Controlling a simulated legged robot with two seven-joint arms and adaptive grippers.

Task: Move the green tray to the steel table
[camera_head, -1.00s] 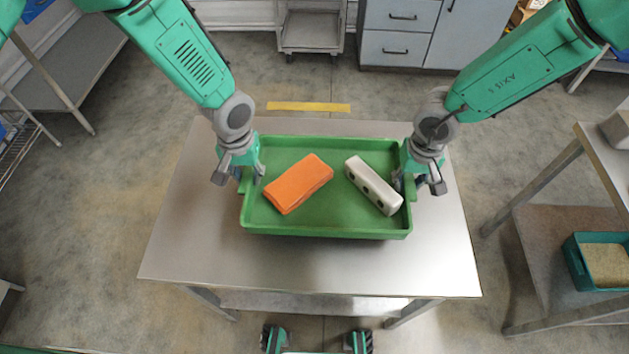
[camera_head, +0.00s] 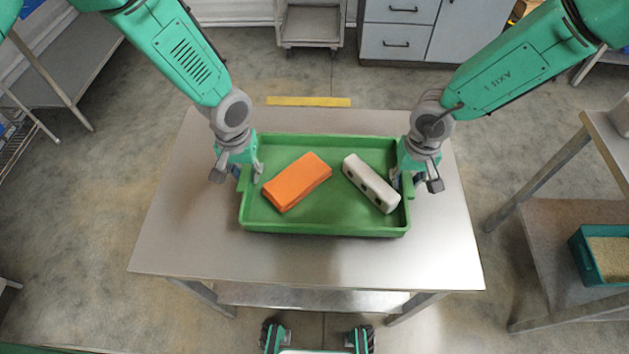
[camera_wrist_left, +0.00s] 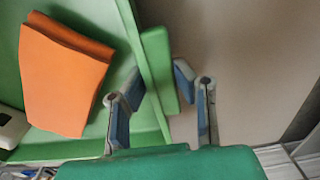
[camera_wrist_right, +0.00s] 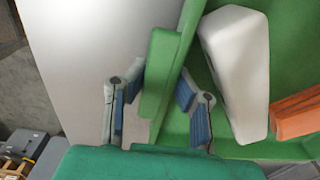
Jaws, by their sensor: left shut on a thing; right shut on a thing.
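The green tray (camera_head: 325,222) is over the steel table (camera_head: 200,250), near the middle of its top; I cannot tell if it rests on it or hangs just above.
Bare steel surrounds the tray. A second table (camera_head: 590,180) at the right has a teal bin (camera_head: 592,262) on its lower shelf. Grey cabinets (camera_head: 410,40) and a cart (camera_head: 309,30) stand behind. A yellow floor strip (camera_head: 308,101) lies beyond the table.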

